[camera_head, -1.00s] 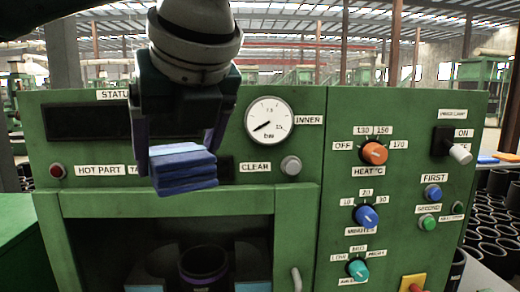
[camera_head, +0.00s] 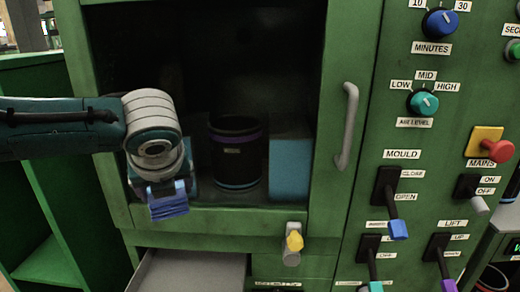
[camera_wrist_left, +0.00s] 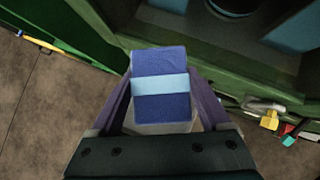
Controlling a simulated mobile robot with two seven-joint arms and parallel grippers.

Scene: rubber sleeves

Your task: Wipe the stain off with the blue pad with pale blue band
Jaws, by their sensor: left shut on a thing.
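My left gripper (camera_head: 160,188) is shut on the blue pad (camera_head: 169,204). The pad hangs in front of the lower left frame of the machine's opening. In the left wrist view the pad (camera_wrist_left: 160,105) shows its pale blue band across the middle, between the two purple-grey fingers of the gripper (camera_wrist_left: 160,115). I cannot make out a stain in either view. My right gripper is in neither view.
A black sleeve (camera_head: 238,160) with a purple ring stands inside the dark chamber, beside a light blue block (camera_head: 290,168). A door handle (camera_head: 347,125), a yellow-tipped valve (camera_head: 293,242) and several levers stick out to the right. An open tray (camera_head: 190,272) lies below.

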